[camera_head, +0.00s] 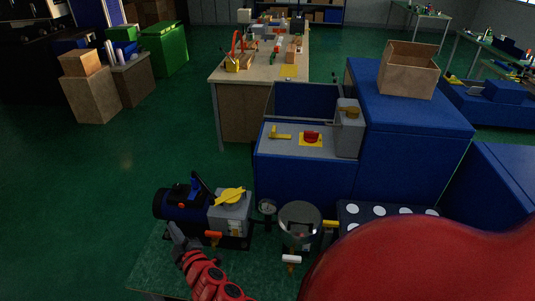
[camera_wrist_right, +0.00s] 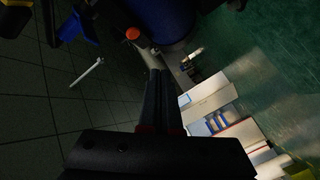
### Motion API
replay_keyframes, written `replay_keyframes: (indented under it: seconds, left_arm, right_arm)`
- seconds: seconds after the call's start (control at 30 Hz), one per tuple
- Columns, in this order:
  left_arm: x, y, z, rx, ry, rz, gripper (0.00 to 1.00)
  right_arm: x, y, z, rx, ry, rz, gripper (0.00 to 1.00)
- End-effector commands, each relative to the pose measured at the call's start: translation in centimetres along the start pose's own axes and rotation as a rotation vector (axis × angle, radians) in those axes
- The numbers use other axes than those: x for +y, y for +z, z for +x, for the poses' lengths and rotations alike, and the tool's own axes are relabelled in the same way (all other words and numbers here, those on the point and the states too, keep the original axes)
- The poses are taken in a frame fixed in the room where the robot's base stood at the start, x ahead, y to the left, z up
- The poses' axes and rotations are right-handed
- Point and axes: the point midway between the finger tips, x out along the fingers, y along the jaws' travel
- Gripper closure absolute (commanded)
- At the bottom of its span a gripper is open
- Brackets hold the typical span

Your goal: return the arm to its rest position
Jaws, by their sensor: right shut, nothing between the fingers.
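My right gripper (camera_head: 178,238) is at the lower left of the head view, at the end of a red arm link. It is just in front of a dark blue cylindrical machine (camera_head: 182,205). In the right wrist view its two dark fingers (camera_wrist_right: 158,78) lie together, shut and empty. An orange knob (camera_wrist_right: 132,33) and the blue cylinder (camera_wrist_right: 165,18) are beyond the fingertips there. A large red part of my own arm fills the lower right of the head view and hides the bench there. My left gripper is not in view.
The machine has a grey block (camera_head: 231,215) with a yellow lever on top. A round clear gauge-like part (camera_head: 300,220) stands to its right. Green floor (camera_head: 120,180) is open at left.

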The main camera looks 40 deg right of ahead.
Motion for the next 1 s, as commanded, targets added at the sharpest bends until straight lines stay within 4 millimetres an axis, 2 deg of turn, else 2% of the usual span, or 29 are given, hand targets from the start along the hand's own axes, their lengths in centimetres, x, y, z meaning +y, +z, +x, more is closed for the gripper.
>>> replay_keyframes:
  seconds: [0.13,0.7,0.87,1.0]
  left_arm:
    - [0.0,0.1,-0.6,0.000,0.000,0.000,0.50]
    - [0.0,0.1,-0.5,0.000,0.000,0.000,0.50]
    - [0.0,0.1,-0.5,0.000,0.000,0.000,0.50]
    - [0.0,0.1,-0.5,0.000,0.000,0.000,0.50]
  right_arm:
    - [-0.6,-0.3,-0.7,-0.003,-0.001,0.001,1.00]
    - [-0.7,-0.6,-0.8,0.011,-0.006,0.005,1.00]
    - [-2.7,-3.0,-1.5,0.161,-0.056,0.068,1.00]
    - [-4.2,-7.1,-4.3,0.419,-0.098,0.207,1.00]
